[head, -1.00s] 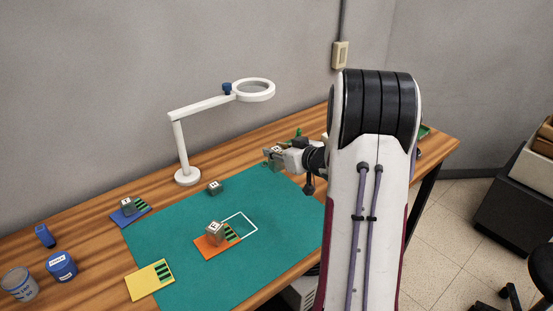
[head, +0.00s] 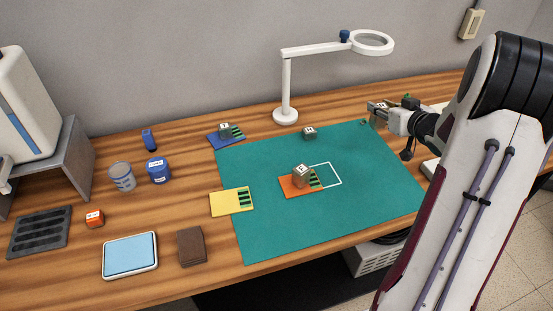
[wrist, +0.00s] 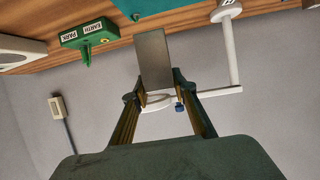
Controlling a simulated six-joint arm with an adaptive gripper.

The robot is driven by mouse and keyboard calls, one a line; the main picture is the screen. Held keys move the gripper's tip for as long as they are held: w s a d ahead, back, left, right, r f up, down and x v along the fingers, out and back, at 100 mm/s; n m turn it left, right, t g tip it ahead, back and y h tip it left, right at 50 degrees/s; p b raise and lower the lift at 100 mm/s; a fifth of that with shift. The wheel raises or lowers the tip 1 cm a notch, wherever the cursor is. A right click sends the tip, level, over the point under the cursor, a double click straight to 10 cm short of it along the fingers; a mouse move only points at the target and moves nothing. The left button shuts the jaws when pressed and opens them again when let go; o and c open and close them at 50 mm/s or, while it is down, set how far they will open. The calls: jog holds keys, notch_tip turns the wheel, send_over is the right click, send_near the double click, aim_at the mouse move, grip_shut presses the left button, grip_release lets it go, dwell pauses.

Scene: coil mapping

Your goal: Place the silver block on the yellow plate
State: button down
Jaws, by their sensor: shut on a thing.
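My gripper (head: 372,113) is above the far right corner of the green mat, well away from the yellow plate. In the wrist view, my gripper (wrist: 157,95) is shut on a smooth silver-grey block (wrist: 153,58), which sticks out beyond the fingertips. In the head view this block is small and partly hidden by the gripper. The yellow plate (head: 226,203) lies flat at the mat's left edge, with dark green stripes at its right end and nothing on it.
Grey blocks sit on the orange plate (head: 291,191) and the blue plate (head: 216,139); another (head: 309,133) stands on the mat (head: 330,225). A white ring lamp (head: 287,88) rises behind the mat. Jars, a blue pad (head: 130,256) and a brown block (head: 191,246) are at left.

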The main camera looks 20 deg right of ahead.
jog(key=w+a+n+y, duration=0.3)
jog(key=w+a, duration=0.2)
jog(key=a, duration=0.7)
jog(key=n+g+y, duration=0.8)
jog(key=n+y, duration=0.3)
jog(key=n, duration=0.1)
send_over(231, 201)
jog(key=shift+r, duration=0.45)
notch_tip(231, 201, down, 6)
jog(key=shift+f, duration=0.15)
jog(key=shift+f, duration=1.85)
